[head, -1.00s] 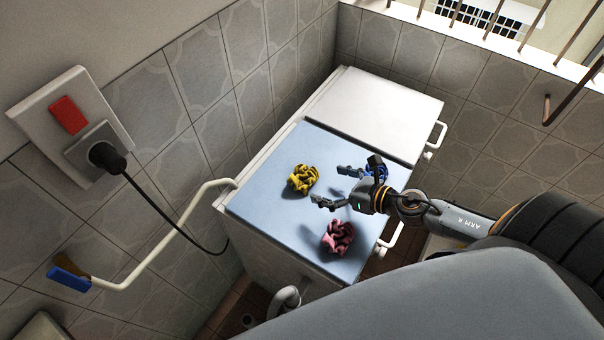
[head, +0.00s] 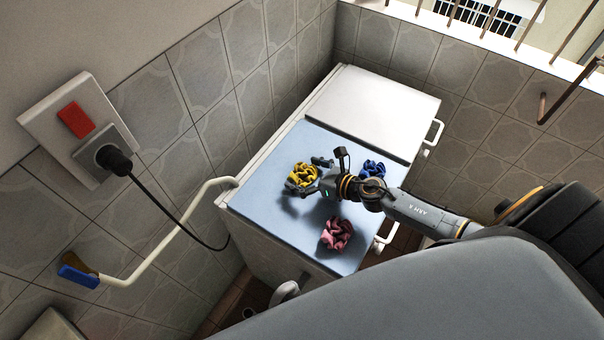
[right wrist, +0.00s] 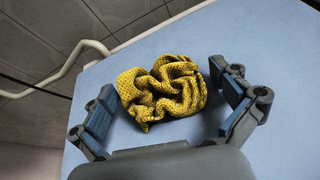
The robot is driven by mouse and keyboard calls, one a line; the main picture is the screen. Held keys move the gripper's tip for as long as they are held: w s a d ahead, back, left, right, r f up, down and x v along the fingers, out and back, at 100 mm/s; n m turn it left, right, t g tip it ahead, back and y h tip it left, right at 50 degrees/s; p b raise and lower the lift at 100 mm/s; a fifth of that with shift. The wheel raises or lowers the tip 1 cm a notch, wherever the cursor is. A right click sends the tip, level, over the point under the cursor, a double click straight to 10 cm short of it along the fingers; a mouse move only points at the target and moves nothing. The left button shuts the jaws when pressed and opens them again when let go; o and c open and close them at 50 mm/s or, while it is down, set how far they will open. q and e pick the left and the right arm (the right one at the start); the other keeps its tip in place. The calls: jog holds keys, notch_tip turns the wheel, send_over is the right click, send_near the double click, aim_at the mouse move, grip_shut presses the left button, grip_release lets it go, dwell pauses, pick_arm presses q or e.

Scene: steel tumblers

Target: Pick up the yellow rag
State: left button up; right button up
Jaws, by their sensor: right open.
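The crumpled yellow rag (head: 301,174) lies on the light blue top (head: 262,205) of the white unit. My right gripper (head: 306,173) is open at the rag, with its fingers on either side of it in the head view. In the right wrist view the yellow rag (right wrist: 163,90) lies between and slightly beyond the spread fingers of the right gripper (right wrist: 170,108). I cannot tell whether either finger touches it. The left gripper is not in view.
A pink rag (head: 337,234) lies nearer on the blue top, and a blue rag (head: 371,169) lies to the right, partly behind my arm. A white pipe (head: 165,245) runs along the tiled wall to the left. The white lid (head: 375,105) behind is bare.

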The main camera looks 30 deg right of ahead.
jog(key=shift+c, duration=0.4)
jog(key=c, duration=0.9)
jog(key=shift+r, duration=0.15)
